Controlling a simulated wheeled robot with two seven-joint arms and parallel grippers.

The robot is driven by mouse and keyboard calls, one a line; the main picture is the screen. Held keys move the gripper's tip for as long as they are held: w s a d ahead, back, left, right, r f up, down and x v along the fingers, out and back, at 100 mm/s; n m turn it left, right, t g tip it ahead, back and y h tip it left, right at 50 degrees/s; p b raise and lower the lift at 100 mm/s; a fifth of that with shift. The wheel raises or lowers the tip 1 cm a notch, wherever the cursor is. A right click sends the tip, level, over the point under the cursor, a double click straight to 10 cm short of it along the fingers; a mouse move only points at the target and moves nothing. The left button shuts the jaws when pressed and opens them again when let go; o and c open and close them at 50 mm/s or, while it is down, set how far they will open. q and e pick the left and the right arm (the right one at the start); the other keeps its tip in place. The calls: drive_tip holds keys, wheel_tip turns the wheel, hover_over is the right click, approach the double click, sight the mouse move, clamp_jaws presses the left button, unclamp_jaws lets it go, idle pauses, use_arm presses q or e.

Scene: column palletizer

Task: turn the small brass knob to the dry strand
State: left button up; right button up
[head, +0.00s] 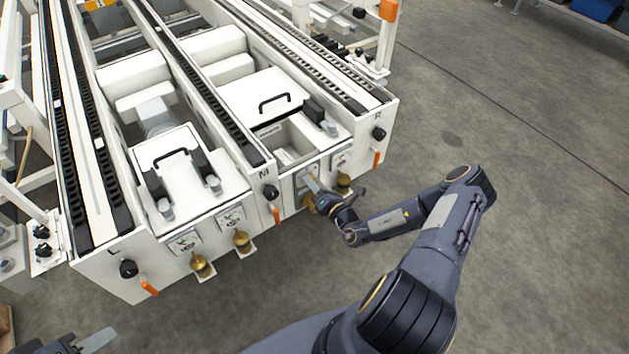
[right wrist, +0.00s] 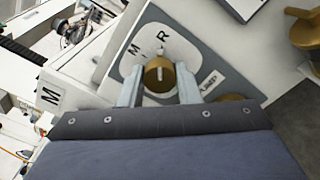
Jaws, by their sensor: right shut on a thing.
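The small brass knob (right wrist: 159,76) sits on a grey dial plate (right wrist: 208,50) in the right wrist view. A light pointer mark on it points roughly up, between the letters M and R. My right gripper (right wrist: 160,90) has its fingers on either side of this knob and is shut on it. In the head view my right gripper (head: 314,192) is at the front panel of the right bay, hiding most of the knob.
A larger brass knob (right wrist: 306,32) is to the right of the dial. The machine's front has black knobs (head: 271,192) and orange levers (head: 277,215). Two more brass knobs (head: 201,265) are at the left bay. The floor (head: 520,190) at the right is clear.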

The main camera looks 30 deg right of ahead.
drive_tip(key=shift+m, duration=0.6)
drive_tip(key=o, duration=1)
drive_tip(key=s, duration=0.2)
drive_tip(key=s+p, duration=0.1)
drive_tip(key=s, duration=0.4)
drive_tip(key=shift+s+d+p, duration=0.3)
drive_tip(key=shift+s+p, duration=0.1)
